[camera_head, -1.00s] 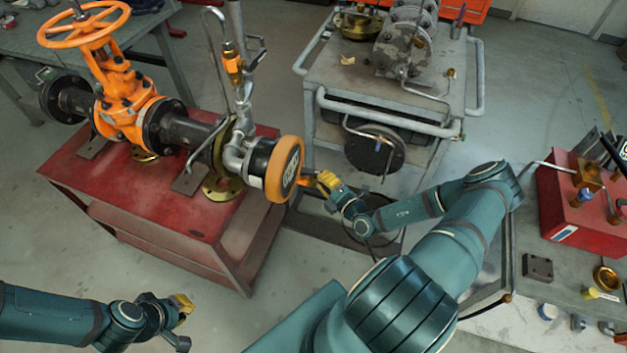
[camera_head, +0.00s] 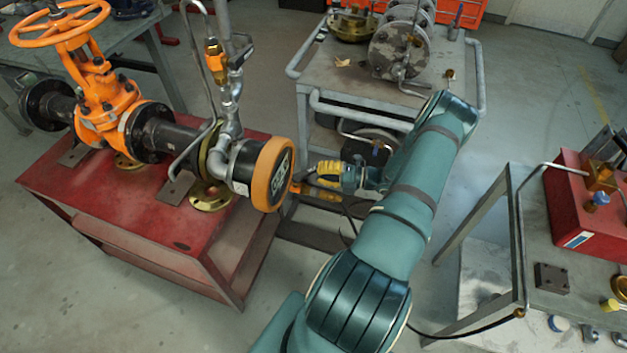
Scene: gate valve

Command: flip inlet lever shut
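An orange gate valve (camera_head: 103,100) with an orange handwheel (camera_head: 62,24) sits in a dark flanged pipe. At the pipe's right end is a large black cap with an orange rim (camera_head: 272,174). A thin riser pipe near this end carries an orange fitting (camera_head: 215,62) and a small metal handle (camera_head: 241,50) beside it. I cannot tell for sure which part is the inlet lever. My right gripper (camera_head: 306,182), with yellow fingers, is just right of the orange rim; contact and finger opening are unclear. My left gripper is out of view.
The valve stands on a red bench (camera_head: 150,236). A grey cart (camera_head: 385,95) with tube rails and machinery stands behind my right arm. A worktable (camera_head: 545,290) with a red box (camera_head: 580,215) is at the right. The floor at lower left is clear.

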